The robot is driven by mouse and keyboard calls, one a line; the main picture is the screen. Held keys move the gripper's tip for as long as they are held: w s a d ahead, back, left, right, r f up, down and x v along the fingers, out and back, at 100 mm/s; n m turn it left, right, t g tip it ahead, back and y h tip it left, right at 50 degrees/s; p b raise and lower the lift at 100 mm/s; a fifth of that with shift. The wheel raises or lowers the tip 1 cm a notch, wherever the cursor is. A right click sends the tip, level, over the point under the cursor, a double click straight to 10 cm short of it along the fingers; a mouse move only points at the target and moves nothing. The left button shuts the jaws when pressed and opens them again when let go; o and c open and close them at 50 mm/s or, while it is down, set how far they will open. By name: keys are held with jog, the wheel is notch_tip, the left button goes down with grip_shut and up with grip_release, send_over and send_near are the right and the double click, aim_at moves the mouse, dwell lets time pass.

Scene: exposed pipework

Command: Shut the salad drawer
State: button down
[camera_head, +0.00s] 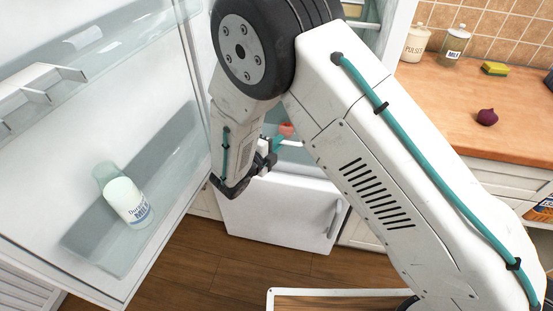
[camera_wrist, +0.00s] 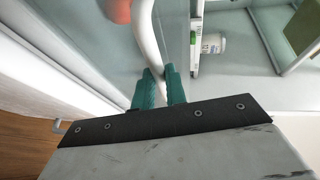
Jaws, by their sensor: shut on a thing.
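The salad drawer (camera_wrist: 88,32) shows in the wrist view as a pale grey-blue, see-through front, with a blurred orange-red round item (camera_wrist: 118,10) at its upper part. A white curved bar handle (camera_wrist: 148,38) runs along it. My gripper (camera_wrist: 160,76) has its two teal fingers closed around the lower end of this handle. In the head view my gripper (camera_head: 268,156) is at the lower part of the open fridge, above the white lower front. My arm hides most of the drawer there, so I cannot tell how far out it stands.
The fridge door (camera_head: 175,175) stands open at the left, with a milk bottle (camera_head: 126,200) in its rack. A white lower front (camera_head: 280,215) with a handle is below. A wooden counter (camera_head: 450,110) is at the right. Shelf items, including a jar (camera_wrist: 212,43), show in the wrist view.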

aim_at(278, 133)
jog(key=w, duration=0.3)
jog(key=w+d, duration=0.1)
jog(key=w, duration=0.1)
jog(key=shift+w, duration=0.3)
jog(key=shift+w+r, duration=0.1)
jog(key=c, duration=1.4)
grip_release()
jog(key=shift+c, duration=0.2)
jog(key=v, duration=0.7)
jog(key=shift+s+a, duration=0.15)
jog(key=shift+s, duration=0.05)
jog(key=shift+s, duration=0.1)
